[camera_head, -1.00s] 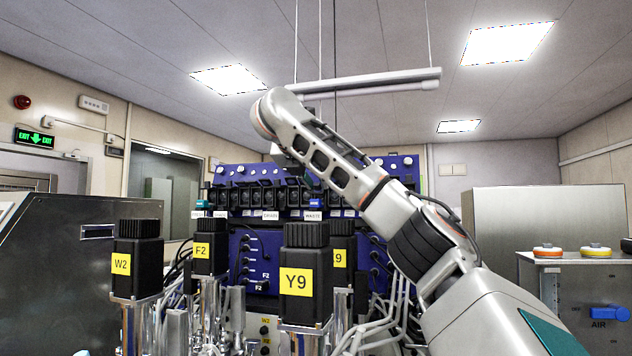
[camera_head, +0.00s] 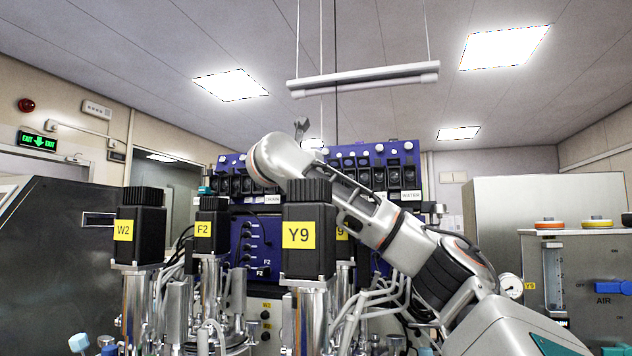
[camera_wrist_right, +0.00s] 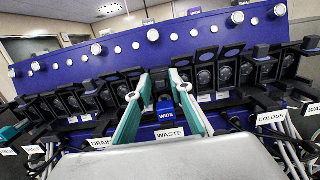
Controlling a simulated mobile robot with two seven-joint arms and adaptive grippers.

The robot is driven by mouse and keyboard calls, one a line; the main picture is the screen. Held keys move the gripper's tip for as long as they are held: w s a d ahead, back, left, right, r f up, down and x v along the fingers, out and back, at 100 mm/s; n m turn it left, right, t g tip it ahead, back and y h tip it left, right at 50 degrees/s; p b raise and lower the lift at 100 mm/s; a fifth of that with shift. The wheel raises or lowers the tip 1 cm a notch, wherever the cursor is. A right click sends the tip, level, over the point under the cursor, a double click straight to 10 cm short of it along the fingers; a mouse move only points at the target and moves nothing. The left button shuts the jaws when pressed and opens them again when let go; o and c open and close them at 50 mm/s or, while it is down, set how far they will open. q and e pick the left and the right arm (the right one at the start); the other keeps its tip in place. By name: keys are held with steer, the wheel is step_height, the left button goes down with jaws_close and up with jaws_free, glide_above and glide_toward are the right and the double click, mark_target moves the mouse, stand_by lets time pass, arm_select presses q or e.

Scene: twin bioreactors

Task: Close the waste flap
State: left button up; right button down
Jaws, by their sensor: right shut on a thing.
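In the right wrist view, my right gripper (camera_wrist_right: 162,82) reaches between its two teal-sided fingers into the row of pump heads on the blue panel. In the head view my right arm hides the waste pump and the gripper. My left gripper is not in view.
Neighbouring pump heads with black flaps (camera_wrist_right: 207,58) stand close on both sides.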

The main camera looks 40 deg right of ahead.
steer(key=shift+w+d+f+t+h+b, duration=0.1)
steer(key=shift+f+t+h+b, duration=0.25)
steer(key=shift+h+b, duration=0.55)
steer(key=shift+b, duration=0.05)
steer(key=shift+r, duration=0.15)
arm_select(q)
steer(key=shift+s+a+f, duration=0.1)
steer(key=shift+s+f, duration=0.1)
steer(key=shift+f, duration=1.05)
arm_select(e)
steer(key=c, duration=2.1)
jaws_free()
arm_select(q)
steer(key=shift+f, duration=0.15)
arm_select(e)
step_height(320, 180, up, 10)
